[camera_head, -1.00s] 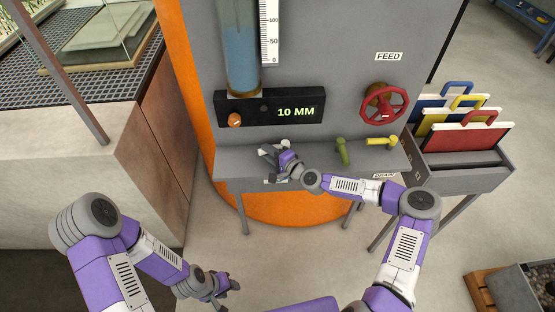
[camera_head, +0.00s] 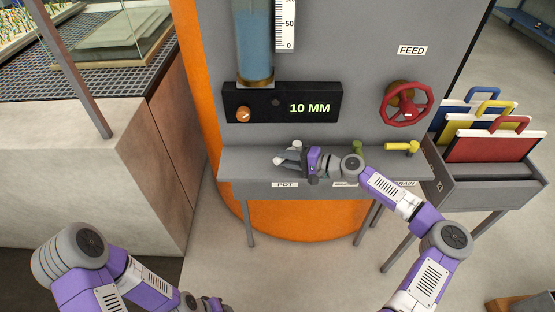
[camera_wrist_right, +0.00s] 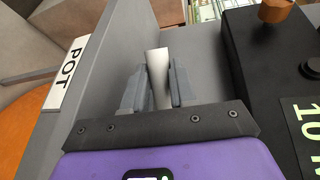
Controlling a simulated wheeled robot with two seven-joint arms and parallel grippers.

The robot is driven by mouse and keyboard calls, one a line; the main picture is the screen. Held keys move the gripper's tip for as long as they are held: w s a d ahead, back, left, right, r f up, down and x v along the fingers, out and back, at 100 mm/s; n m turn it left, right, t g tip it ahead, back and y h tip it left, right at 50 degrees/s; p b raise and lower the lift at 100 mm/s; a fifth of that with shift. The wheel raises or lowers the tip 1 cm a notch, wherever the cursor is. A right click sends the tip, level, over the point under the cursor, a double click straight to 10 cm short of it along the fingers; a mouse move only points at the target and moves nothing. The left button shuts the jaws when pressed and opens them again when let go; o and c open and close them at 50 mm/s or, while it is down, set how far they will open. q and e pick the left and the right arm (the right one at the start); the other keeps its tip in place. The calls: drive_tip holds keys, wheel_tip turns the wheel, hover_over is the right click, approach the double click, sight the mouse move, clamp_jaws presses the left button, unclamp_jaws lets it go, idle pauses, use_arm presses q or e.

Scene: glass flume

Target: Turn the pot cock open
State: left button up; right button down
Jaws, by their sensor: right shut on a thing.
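The pot cock is a white lever on the grey shelf behind the POT label (camera_head: 285,184). In the head view a small white part of the cock (camera_head: 296,144) shows beside my right gripper (camera_head: 283,160). In the right wrist view the white lever (camera_wrist_right: 157,68) stands between the two grey fingers of the right gripper (camera_wrist_right: 154,88), which is shut on it. The cock's base is hidden by the gripper. My left gripper (camera_head: 215,304) is low at the bottom edge of the head view, mostly cut off, away from the shelf.
A green cock (camera_head: 357,147), partly behind my right arm, and a yellow cock (camera_head: 401,147) sit further right on the shelf. Above are a black display (camera_head: 282,103) reading 10 MM and a red FEED handwheel (camera_head: 406,104). A rack (camera_head: 490,183) of coloured boards stands at right.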

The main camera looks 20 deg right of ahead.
idle(0.4)
drive_tip(key=c, duration=0.9)
unclamp_jaws()
drive_tip(key=p+v, duration=0.1)
drive_tip(key=v, duration=0.6)
drive_tip(key=shift+d+r, duration=0.1)
drive_tip(key=shift+d, duration=0.1)
drive_tip(key=shift+s+d, duration=0.1)
drive_tip(key=shift+s, duration=0.1)
drive_tip(key=shift+c, duration=0.5)
